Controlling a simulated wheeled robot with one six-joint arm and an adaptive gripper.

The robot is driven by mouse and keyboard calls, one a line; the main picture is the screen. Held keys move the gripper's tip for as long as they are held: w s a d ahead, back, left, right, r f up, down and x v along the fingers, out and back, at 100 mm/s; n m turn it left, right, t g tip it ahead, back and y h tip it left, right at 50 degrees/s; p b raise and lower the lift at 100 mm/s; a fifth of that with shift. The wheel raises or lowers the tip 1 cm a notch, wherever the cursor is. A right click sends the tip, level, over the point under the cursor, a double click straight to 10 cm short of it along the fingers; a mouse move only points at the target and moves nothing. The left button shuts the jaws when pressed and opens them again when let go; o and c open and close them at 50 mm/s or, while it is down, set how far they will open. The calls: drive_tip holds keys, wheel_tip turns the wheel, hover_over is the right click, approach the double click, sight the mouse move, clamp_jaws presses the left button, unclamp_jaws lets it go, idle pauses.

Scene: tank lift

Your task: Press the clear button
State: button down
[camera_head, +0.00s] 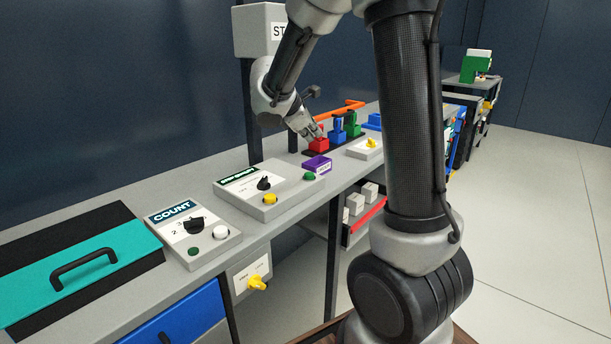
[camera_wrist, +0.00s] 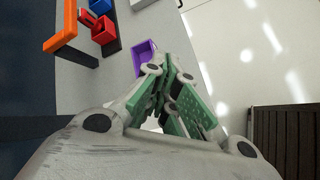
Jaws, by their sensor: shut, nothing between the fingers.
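No button with a readable "clear" label shows. A grey COUNT panel (camera_head: 163,242) at the front left carries a black knob, a white button (camera_head: 221,231) and a dark green button (camera_head: 194,252). My gripper (camera_head: 317,133) is shut and empty, beyond both panels and by the red block (camera_head: 318,145) in the head view. In the wrist view its fingers (camera_wrist: 172,68) are together, near a purple tray (camera_wrist: 143,53).
Blue (camera_head: 337,137) and green (camera_head: 353,130) blocks stand beside the red one, with an orange bar (camera_head: 340,110) behind. A teal lid with a black handle (camera_head: 84,268) lies at the front left.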

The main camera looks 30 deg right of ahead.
sight(312, 174)
drive_tip(key=shift+f, duration=0.1)
drive_tip(key=shift+d+f, duration=0.1)
drive_tip(key=shift+f, duration=4.25)
drive_tip(key=shift+f, duration=0.1)
drive_tip(key=shift+f, duration=0.3)
drive_tip(key=shift+f, duration=0.5)
drive_tip(key=shift+r, duration=0.95)
drive_tip(key=shift+r, duration=0.1)
